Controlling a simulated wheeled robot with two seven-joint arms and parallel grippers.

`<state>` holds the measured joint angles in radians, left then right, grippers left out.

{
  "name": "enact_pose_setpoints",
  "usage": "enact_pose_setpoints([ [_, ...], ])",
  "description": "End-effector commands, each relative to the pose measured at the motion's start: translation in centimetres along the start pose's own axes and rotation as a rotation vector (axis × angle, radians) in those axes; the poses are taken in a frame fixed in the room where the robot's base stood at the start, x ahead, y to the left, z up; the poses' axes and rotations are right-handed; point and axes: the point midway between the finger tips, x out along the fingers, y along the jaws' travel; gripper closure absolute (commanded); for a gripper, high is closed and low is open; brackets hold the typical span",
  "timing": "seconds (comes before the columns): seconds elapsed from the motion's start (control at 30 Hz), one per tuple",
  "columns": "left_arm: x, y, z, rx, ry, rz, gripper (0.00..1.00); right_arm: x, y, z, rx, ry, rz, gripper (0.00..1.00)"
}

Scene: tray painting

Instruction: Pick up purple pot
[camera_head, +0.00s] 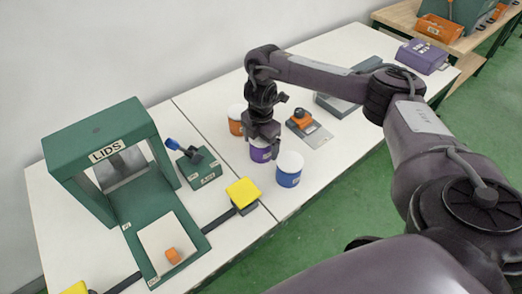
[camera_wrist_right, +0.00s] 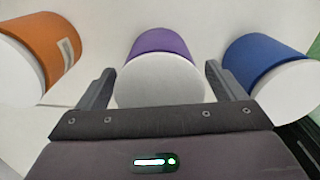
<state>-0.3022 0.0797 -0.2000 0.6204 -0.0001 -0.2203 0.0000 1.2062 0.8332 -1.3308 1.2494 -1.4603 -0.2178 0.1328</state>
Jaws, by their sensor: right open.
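The purple pot (camera_head: 261,153) with a white top stands on the white table, between an orange pot (camera_head: 236,120) and a blue pot (camera_head: 288,171). My right gripper (camera_head: 262,140) is right above the purple pot and hides part of it. In the right wrist view the purple pot (camera_wrist_right: 160,68) shows between the two open fingers (camera_wrist_right: 158,88), one on each side, with a small gap visible. The orange pot (camera_wrist_right: 45,55) is left of the fingers there and the blue pot (camera_wrist_right: 268,70) is right of them. My left gripper is not in view.
A green LIDS stand (camera_head: 100,130) is on the left, with a green block holding a blue-handled tool (camera_head: 200,168) beside it. A yellow pad (camera_head: 243,191) lies near the front. A grey plate with an orange item (camera_head: 302,119) is behind right. A purple box (camera_head: 421,56) is at the far right.

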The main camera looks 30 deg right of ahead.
Motion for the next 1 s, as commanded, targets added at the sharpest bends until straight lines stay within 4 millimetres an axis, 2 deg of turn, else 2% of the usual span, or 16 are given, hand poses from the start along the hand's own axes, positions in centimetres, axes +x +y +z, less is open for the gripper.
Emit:
enact_pose_setpoints([
  [0.03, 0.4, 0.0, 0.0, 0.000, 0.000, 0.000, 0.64, 1.1, -0.1, -0.1, 0.000, 0.001, -0.002, 0.10],
  [0.13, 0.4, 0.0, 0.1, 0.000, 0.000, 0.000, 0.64, 2.0, -0.1, 0.0, 0.000, 0.000, -0.001, 0.10],
  [0.43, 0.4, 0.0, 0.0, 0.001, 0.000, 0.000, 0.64, 2.3, 0.0, 0.0, 0.000, -0.001, 0.001, 0.10],
  [0.87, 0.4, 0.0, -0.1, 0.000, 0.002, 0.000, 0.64, 2.3, 0.0, 0.0, 0.000, -0.001, 0.001, 0.67],
  [1.0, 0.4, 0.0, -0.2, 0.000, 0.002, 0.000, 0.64, 2.3, 0.0, 0.0, 0.000, -0.001, 0.002, 0.69],
])
